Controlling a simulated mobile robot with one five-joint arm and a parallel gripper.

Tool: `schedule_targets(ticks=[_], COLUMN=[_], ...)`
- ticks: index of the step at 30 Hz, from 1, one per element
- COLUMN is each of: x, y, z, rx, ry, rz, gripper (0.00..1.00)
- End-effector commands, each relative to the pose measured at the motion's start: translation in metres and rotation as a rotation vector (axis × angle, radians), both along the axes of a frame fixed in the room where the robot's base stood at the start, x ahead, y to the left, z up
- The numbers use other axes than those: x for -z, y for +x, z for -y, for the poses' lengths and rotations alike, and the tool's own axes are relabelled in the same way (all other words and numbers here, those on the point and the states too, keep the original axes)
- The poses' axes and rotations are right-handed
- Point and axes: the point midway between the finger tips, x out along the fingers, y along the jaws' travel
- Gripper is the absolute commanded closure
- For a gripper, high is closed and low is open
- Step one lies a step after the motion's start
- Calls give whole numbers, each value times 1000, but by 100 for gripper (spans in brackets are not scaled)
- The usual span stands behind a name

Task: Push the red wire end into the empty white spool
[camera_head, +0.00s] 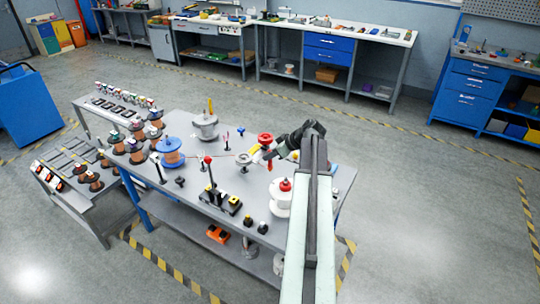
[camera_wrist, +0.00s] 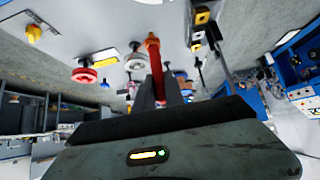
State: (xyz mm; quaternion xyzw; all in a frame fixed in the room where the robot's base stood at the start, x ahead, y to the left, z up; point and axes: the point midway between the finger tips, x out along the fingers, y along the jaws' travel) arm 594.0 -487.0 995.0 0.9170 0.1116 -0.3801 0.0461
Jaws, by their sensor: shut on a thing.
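My gripper (camera_head: 270,154) is above the right part of the grey table, shut on the red wire end. The red wire end (camera_wrist: 154,55) rises from between the fingers (camera_wrist: 162,95) in the wrist view, with an orange-red tip. In the head view a short red piece (camera_head: 270,164) shows just below the jaws. A pale spool (camera_head: 244,159), which looks empty, stands just left of the gripper; a pale disc (camera_wrist: 136,61) shows close beside the wire end in the wrist view. Whether they touch cannot be told.
A red-topped spool (camera_head: 265,138) stands just behind the gripper. A white pulley with a red knob (camera_head: 282,198) stands nearer, beside my arm. A blue spool (camera_head: 171,154), a grey pulley (camera_head: 205,126) and a black-yellow block (camera_head: 228,203) occupy the table. Small bare patches lie between them.

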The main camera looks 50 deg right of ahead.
Motion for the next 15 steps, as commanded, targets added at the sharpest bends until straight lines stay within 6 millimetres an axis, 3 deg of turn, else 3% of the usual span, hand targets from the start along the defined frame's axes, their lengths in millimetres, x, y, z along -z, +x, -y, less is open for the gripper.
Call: schedule_targets(ticks=[15], x=[0], y=[-44], z=[-23], rx=[1], ry=[1], rz=[0], gripper=[100])
